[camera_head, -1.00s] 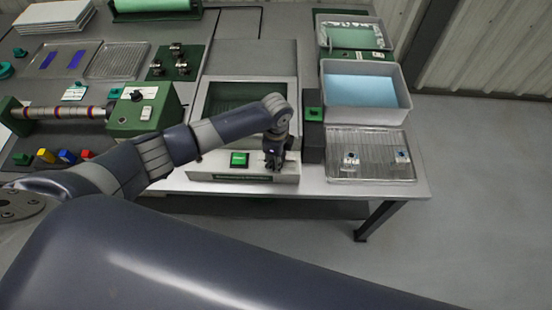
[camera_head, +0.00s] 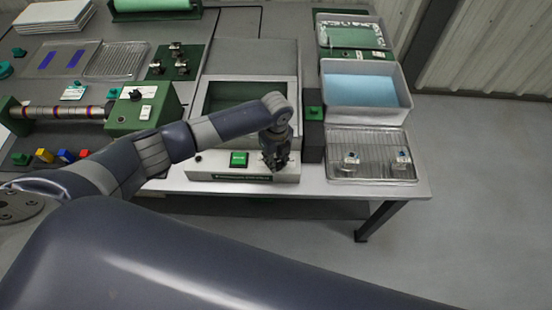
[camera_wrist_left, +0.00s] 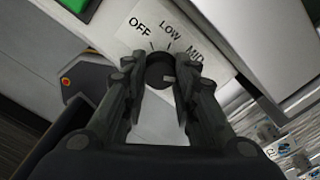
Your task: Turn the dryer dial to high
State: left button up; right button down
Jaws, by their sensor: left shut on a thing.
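The dryer (camera_head: 215,172) stands at the table's front, with a green display (camera_head: 239,159) on its low front panel. My left gripper (camera_head: 275,160) is at the right part of this panel and hides the dial in the head view. In the left wrist view the dark round dial (camera_wrist_left: 158,69) sits between my left fingertips, which are shut on it. The white label (camera_wrist_left: 145,25) around it reads OFF, LOW and MID; no HIGH mark shows. I cannot tell for sure where the dial points. My right gripper is not in view.
Right of the dryer stand a dark post with a green top (camera_head: 314,113), a grey bin with blue liquid (camera_head: 334,111) and a wire-rack tray (camera_head: 372,174) with two small parts. A green-ended roller machine (camera_head: 125,118) stands left. My own large link fills the foreground.

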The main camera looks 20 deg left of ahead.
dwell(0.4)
pick_arm(q)
jog(key=o, duration=1.1)
jog(key=shift+r, duration=0.1)
notch_tip(320, 180, up, 12)
jog(key=shift+f, duration=0.1)
